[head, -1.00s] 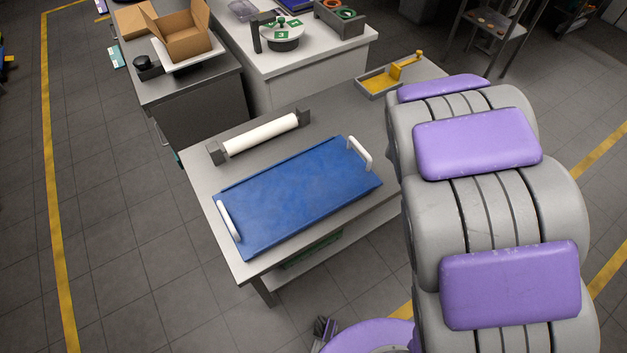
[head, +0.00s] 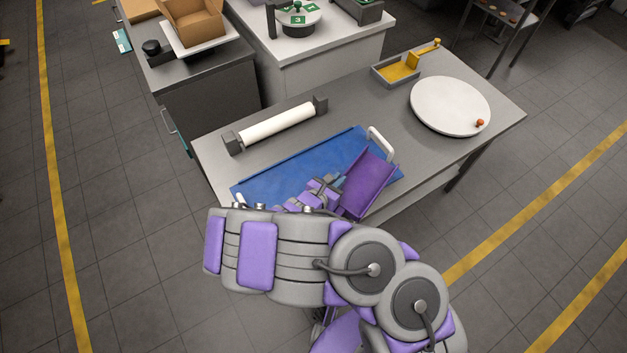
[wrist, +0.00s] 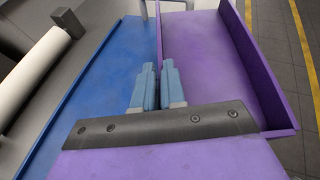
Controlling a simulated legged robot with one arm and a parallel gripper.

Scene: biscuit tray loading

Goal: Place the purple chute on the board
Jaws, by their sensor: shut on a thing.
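The purple chute (head: 369,184) is a trough with raised side walls. My gripper (head: 338,190) is shut on its left side wall, and the blue fingers (wrist: 157,72) straddle that wall in the wrist view. The chute (wrist: 215,55) fills the right of the wrist view. The blue board (head: 290,170) with white end handles lies on the grey table. In the head view the chute overlaps the board's right end, near the right handle (head: 380,143). I cannot tell whether the chute touches the board. My arm hides the board's front left part.
A white roller (head: 277,124) lies behind the board. A yellow-floored tray with a crank (head: 397,72) and a white disc with an orange knob (head: 450,105) stand on the table's right. A cardboard box (head: 192,24) sits on the dark cabinet behind.

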